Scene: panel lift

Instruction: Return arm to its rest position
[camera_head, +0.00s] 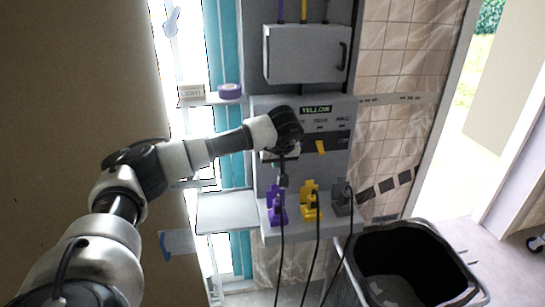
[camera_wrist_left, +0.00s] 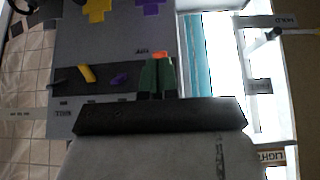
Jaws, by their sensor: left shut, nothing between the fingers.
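My left arm reaches in from the left, and its gripper (camera_head: 283,178) points down in front of the grey panel (camera_head: 262,180). In the left wrist view the dark green fingers (camera_wrist_left: 158,75) are together, with nothing between them and an orange patch at their tips. The panel carries a "YELLOW" label (camera_head: 316,110) and a small yellow lever (camera_head: 320,147), which also shows in the left wrist view (camera_wrist_left: 86,73) beside a purple lever (camera_wrist_left: 119,79). My right gripper is not in view.
A purple plug (camera_head: 276,205), a yellow plug (camera_head: 311,201) and a grey plug (camera_head: 342,198) sit at the panel's base with hanging cables. A grey box (camera_head: 305,55) with a handle is above. A dark bin (camera_head: 403,232) stands at lower right. A shelf (camera_head: 228,213) is left of the panel.

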